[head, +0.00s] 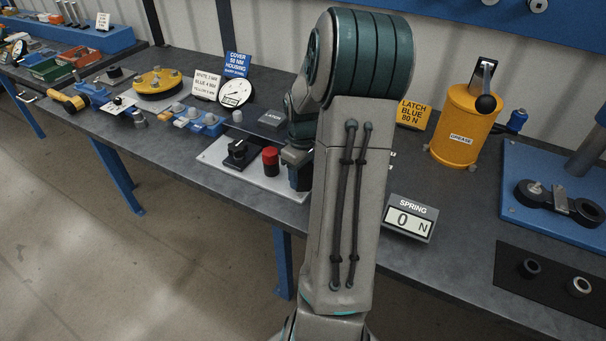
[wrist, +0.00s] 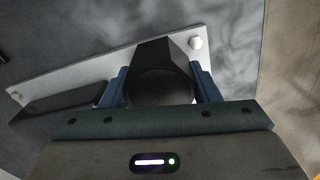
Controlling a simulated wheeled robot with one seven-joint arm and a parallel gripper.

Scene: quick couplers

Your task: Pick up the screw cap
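My gripper (head: 298,176) is low over the right end of a white plate, partly hidden by my arm in the head view. In the wrist view its two blue fingers (wrist: 160,90) stand apart on either side of a dark rounded piece (wrist: 158,72). This may be the screw cap, but I cannot tell for sure. The fingers are very near its sides; whether they press on it is not clear. Just left of my gripper, a red-topped black cylinder (head: 270,160) stands on the plate. No label marks a screw cap.
The white plate (head: 215,152) also carries a black block with a knob (head: 237,152). A spring readout (head: 409,218) and a yellow grease can (head: 458,128) stand to the right. Blue fixtures (head: 200,121) lie left.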

